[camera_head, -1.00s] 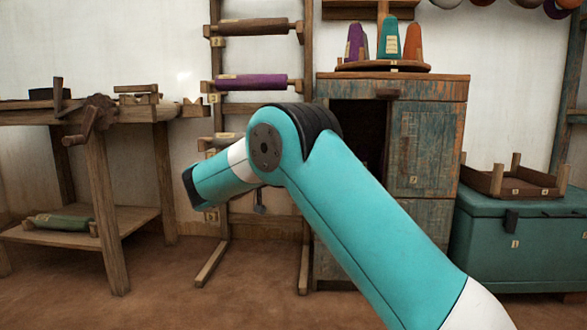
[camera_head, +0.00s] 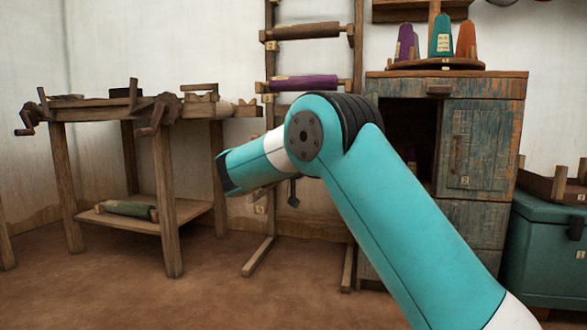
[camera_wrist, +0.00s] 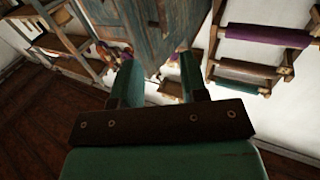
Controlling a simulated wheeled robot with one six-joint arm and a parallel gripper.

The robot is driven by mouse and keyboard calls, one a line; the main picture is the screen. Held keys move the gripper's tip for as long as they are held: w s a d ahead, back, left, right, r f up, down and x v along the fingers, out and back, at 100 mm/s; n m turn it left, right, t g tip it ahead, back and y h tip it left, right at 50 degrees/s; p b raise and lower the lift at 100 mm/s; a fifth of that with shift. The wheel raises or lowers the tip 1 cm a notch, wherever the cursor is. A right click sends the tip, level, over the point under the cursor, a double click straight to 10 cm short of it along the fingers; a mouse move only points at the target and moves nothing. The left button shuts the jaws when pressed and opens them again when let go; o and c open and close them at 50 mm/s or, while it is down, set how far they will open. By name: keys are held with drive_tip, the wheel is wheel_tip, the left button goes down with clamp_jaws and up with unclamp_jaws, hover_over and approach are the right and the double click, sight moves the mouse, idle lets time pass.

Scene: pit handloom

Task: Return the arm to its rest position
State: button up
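My turquoise arm (camera_head: 400,215) rises from the lower right of the head view and bends at a dark-capped joint, with a forearm reaching left to a blunt end. My gripper is not clearly visible there, and most of it seems hidden behind the arm. In the wrist view my gripper (camera_wrist: 160,80) shows two green fingers standing apart on a dark crossbar, with nothing held between them. Beyond the fingers the wrist view shows a weathered blue cabinet and a rack with rollers, both tilted.
A wooden rack (camera_head: 357,50) with rollers stands behind the arm. The blue-brown cabinet (camera_head: 484,145) with an open dark compartment is right of it, and a teal chest (camera_head: 545,250) at far right. A wooden bench (camera_head: 164,200) is at left. The brown floor (camera_head: 130,300) at front left is clear.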

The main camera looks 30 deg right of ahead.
drive_tip(key=s+a+r+n+t+y+p, duration=0.2)
drive_tip(key=a+n+y+p, duration=0.3)
drive_tip(key=a+y+p, duration=0.15)
drive_tip(key=s+a+r+n+t+y+p, duration=0.1)
drive_tip(key=s+a+r+n+y+p, duration=0.15)
drive_tip(key=a+n+y+p, duration=0.4)
drive_tip(key=s+a+r+n+g+y+p, duration=0.2)
drive_tip(key=s+a+n+y+p, duration=0.15)
drive_tip(key=s+a, duration=0.45)
drive_tip(key=s+a+r+n+g+y+p, duration=0.1)
drive_tip(key=s+a+n+g+y+p, duration=0.25)
drive_tip(key=s, duration=0.75)
drive_tip(key=s+a+r+n+g+y+p, duration=0.1)
drive_tip(key=s+a+r+n+p, duration=0.15)
drive_tip(key=s+a+p, duration=0.55)
drive_tip(key=s+r+p, duration=0.2)
drive_tip(key=r+p, duration=1.5)
drive_tip(key=r, duration=0.1)
drive_tip(key=s+r+n+g+p, duration=0.1)
drive_tip(key=r+p, duration=1.6)
drive_tip(key=r, duration=0.1)
drive_tip(key=shift+s+r+y, duration=0.3)
drive_tip(key=shift+s+r, duration=0.05)
drive_tip(key=shift+s, duration=0.05)
